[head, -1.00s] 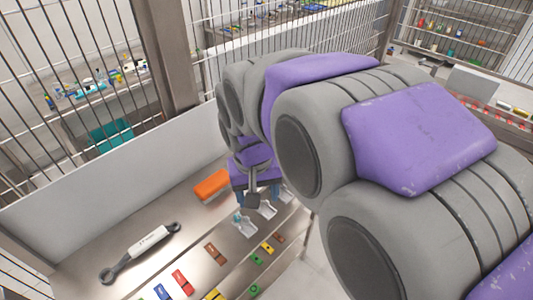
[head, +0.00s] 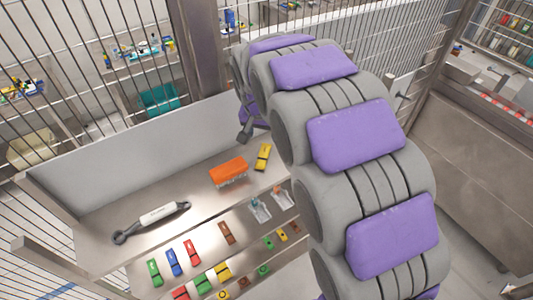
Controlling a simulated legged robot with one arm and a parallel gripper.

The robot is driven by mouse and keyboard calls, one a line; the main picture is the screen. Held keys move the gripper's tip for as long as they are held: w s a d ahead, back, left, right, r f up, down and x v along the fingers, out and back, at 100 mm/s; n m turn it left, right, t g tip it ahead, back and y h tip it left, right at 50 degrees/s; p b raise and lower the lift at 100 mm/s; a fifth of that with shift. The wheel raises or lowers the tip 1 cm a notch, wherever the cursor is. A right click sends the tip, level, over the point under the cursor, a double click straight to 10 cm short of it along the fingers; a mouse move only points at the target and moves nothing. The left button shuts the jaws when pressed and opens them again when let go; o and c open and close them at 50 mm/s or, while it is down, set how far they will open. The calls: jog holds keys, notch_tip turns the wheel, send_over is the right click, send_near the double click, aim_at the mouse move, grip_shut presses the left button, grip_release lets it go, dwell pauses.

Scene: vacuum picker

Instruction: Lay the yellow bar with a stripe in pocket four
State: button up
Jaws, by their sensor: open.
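A yellow bar (head: 262,157) with a dark mark across it lies on the metal bench at the back right, just right of an orange block. Another yellow piece with dark marks (head: 222,272) lies in the front rows of coloured pieces. My gripper (head: 246,132) shows only in part at the end of my arm, dark and small, above and left of the back yellow bar in the picture. It is open and apart from the bar. My arm hides the rest of it. I cannot tell which place is pocket four.
The orange block (head: 228,171) and a white-and-grey wrench (head: 152,218) lie on the bench. Red, green, blue and brown pieces (head: 192,252) form rows in front. Clear holders (head: 260,211) stand right of them. A pale panel (head: 130,160) and a wire cage close the back.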

send_over(263, 154)
jog(key=s, duration=0.2)
jog(key=x, duration=0.3)
jog(key=a+p+x, duration=0.1)
jog(key=x, duration=0.1)
jog(key=shift+s+f, duration=0.2)
jog(key=shift+s, duration=0.2)
jog(key=shift+w+a+f, duration=0.1)
jog(key=shift+a+f, duration=0.1)
jog(key=shift+f, duration=0.15)
jog(key=f, duration=0.1)
jog(key=d+f+p, duration=0.1)
jog(key=f, duration=0.2)
jog(key=shift+w+d+f, duration=0.25)
jog(key=shift+w, duration=0.1)
jog(key=shift+w+f, duration=0.1)
jog(key=shift+f, duration=0.1)
jog(key=shift+a, duration=0.5)
jog(key=c, duration=0.3)
jog(key=shift+d, duration=0.45)
grip_shut()
jog(key=shift+a, duration=0.1)
jog(key=shift+r, duration=0.1)
